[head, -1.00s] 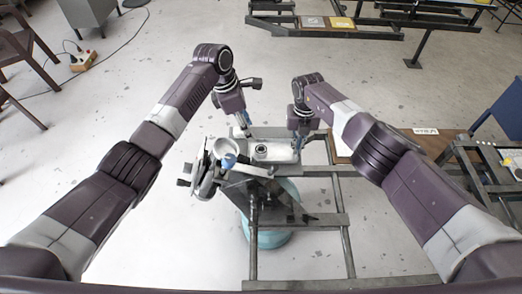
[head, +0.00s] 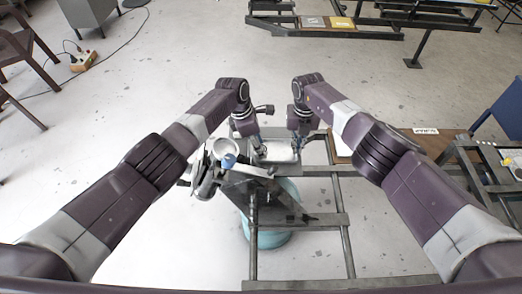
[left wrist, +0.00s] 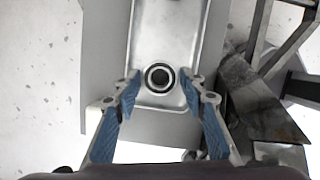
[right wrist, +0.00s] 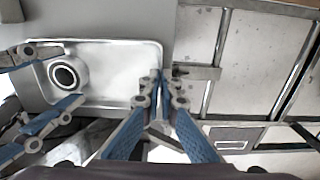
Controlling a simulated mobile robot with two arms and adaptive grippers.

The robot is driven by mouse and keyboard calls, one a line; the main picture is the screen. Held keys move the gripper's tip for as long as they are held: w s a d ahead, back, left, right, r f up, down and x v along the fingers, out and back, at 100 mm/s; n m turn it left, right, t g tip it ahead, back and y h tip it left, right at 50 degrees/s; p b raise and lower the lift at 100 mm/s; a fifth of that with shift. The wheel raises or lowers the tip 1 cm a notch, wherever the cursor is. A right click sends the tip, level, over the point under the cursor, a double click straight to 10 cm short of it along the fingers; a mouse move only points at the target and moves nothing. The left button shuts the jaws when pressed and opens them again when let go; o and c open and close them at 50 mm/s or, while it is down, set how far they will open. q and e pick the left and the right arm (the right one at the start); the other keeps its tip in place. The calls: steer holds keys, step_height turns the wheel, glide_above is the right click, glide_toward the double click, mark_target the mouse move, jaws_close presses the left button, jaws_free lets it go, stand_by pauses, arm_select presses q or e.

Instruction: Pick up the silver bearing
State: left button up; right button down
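The silver bearing (left wrist: 159,77), a ring with a dark centre, sits in a shallow metal tray (left wrist: 207,25). It also shows in the right wrist view (right wrist: 67,73), near the tray's left end. My left gripper (left wrist: 160,88) is open, its two blue-padded fingers on either side of the bearing and apart from it. In the head view, the left gripper (head: 258,146) hides the bearing, above the tray (head: 282,153). My right gripper (right wrist: 163,78) is shut and empty at the tray's right end.
A white cup-like part (head: 224,149) with a blue piece stands left of the tray. A dark metal frame (head: 344,220) runs to the front right. A second bench (head: 330,31) stands at the back. The floor around is mostly clear.

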arm_select(q)
steer(key=shift+f, duration=0.4)
steer(key=c, duration=0.9)
step_height(320, 180, up, 10)
steer(key=shift+r, duration=0.1)
arm_select(e)
steer(key=c, duration=2.1)
jaws_free()
steer(key=shift+r, duration=0.1)
